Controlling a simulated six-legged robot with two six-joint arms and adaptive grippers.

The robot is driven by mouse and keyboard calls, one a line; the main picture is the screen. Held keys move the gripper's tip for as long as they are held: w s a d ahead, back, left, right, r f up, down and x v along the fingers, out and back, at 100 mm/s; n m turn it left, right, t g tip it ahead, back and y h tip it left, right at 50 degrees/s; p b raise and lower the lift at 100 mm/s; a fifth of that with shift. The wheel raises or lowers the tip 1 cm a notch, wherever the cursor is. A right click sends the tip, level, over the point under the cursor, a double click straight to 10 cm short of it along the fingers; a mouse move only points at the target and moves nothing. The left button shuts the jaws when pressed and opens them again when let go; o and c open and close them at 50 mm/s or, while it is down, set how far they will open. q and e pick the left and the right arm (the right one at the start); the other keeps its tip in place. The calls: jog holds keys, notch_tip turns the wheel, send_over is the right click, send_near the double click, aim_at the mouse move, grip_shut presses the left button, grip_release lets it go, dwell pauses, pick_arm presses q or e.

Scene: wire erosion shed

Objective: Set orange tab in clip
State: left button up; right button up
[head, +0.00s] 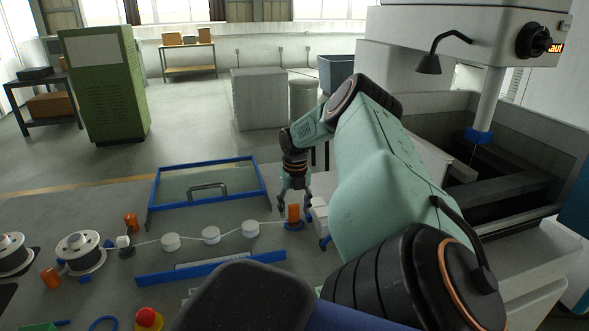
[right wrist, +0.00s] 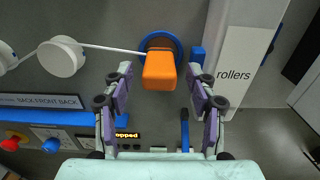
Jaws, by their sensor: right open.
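An orange tab (head: 293,213) stands at the right end of a white wire, over a round blue base (head: 293,226). In the right wrist view the tab (right wrist: 159,72) sits in front of a blue ring (right wrist: 161,40), with the wire meeting it from the left. My right gripper (head: 295,201) is open just above and behind the tab. Its two fingers (right wrist: 160,84) lie either side of the tab with gaps, and I see no contact. I cannot tell for sure which blue part is the clip. My left gripper is not in view.
The wire passes several white rollers (head: 211,235) from a spool (head: 80,252). Orange cylinders (head: 131,221) stand further left. A blue-framed panel (head: 206,184) lies behind the rollers and a blue bar (head: 205,268) in front. A board marked "rollers" (right wrist: 236,72) is close right of the gripper.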

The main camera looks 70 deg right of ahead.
notch_tip(320, 180, up, 12)
dwell(1.1)
dwell(0.5)
